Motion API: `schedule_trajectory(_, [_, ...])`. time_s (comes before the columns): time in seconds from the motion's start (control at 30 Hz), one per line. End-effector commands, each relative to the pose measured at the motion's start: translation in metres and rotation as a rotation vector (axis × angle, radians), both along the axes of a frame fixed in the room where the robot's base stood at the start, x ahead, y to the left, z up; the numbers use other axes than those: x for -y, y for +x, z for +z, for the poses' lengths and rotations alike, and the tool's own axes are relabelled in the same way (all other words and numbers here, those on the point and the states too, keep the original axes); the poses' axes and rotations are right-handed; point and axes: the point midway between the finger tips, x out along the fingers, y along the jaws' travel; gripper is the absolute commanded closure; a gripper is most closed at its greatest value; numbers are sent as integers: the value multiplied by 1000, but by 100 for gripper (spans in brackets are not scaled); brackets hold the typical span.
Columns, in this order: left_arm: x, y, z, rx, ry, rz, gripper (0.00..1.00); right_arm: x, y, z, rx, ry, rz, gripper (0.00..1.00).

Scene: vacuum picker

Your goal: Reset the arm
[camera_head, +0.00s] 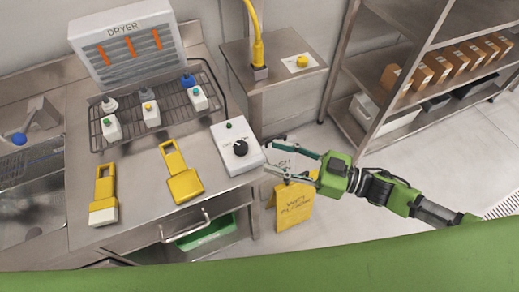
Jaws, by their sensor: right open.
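My right gripper (268,157) is open, with its two thin green fingers apart and nothing between them. It reaches in from the right, in front of the right end of the steel bench (140,195). Its fingertips are close to the white control box (228,163), which has a black knob (240,148) and a small green button (229,125). I cannot tell whether the fingertips touch the box. My left gripper is not in view.
Two yellow-handled tools (181,183) (104,195) lie on the bench. Behind them are a rack (160,100) with several small white bottles and a dryer (128,45). A yellow floor sign (293,205) stands below the gripper. Shelves (345,110) stand at the right; open floor lies before them.

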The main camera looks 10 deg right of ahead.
Motion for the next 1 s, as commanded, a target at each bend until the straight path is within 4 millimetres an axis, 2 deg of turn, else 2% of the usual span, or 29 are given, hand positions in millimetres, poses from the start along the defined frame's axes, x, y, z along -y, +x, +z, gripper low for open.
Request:
schedule_trajectory(0.2, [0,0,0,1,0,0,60,15,-8,0,0,0,0,58])
schedule_trajectory(0.77, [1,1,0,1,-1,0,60,16,-6,-1,1,0,-4,58])
schedule_trajectory(0.87, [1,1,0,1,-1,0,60,22,5,-14,-2,-17,-51,58])
schedule_trajectory(0.97, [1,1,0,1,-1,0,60,41,30,-49,-20,-65,-170,58])
schedule_trajectory(1.0, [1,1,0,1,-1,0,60,52,42,-70,-33,-94,-234,58])
